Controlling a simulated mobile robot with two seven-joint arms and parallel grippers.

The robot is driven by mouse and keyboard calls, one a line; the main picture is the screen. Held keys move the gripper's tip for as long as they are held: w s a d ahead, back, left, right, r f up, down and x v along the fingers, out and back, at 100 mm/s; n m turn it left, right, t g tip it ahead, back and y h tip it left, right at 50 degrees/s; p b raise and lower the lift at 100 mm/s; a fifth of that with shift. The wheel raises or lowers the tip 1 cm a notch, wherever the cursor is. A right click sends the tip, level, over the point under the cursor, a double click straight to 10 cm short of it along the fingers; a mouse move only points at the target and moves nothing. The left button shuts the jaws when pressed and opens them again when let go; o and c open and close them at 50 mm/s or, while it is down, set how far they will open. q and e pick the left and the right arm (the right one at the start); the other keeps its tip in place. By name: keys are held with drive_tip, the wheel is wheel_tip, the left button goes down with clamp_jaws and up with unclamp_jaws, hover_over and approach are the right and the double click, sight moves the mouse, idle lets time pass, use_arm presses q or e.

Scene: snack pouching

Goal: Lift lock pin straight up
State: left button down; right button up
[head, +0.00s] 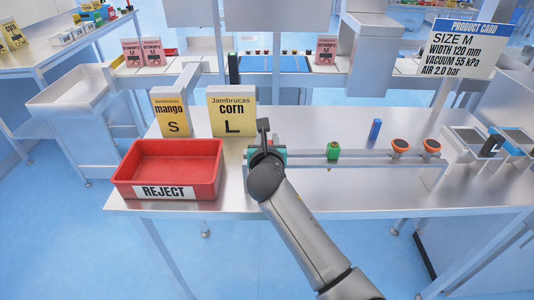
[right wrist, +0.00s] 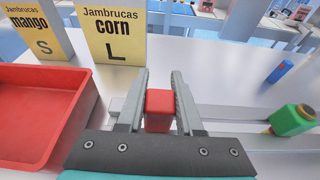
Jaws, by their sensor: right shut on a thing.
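My right gripper (head: 264,134) is over the left end of a metal rail (head: 375,155) on the steel table. In the right wrist view its two fingers (right wrist: 160,76) are shut on a red block-shaped knob (right wrist: 160,104), seemingly the lock pin's head. The knob's lower part and whatever is under it are hidden, so I cannot tell whether it is seated or raised. A green knob (head: 333,150) sits at the rail to the right; it also shows in the right wrist view (right wrist: 293,119). My left gripper is not in view.
A red REJECT bin (head: 130,183) stands left of my gripper. Mango (head: 171,113) and corn (head: 231,112) boxes stand behind. A blue block (head: 375,130) stands behind the rail.

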clamp_jaws()
wheel_tip(320, 180, up, 20)
drive_tip(key=p, duration=0.5)
idle(0.4)
wheel_tip(320, 180, up, 11)
drive_tip(key=p, duration=1.5)
idle(0.8)
drive_tip(key=shift+f, duration=0.1)
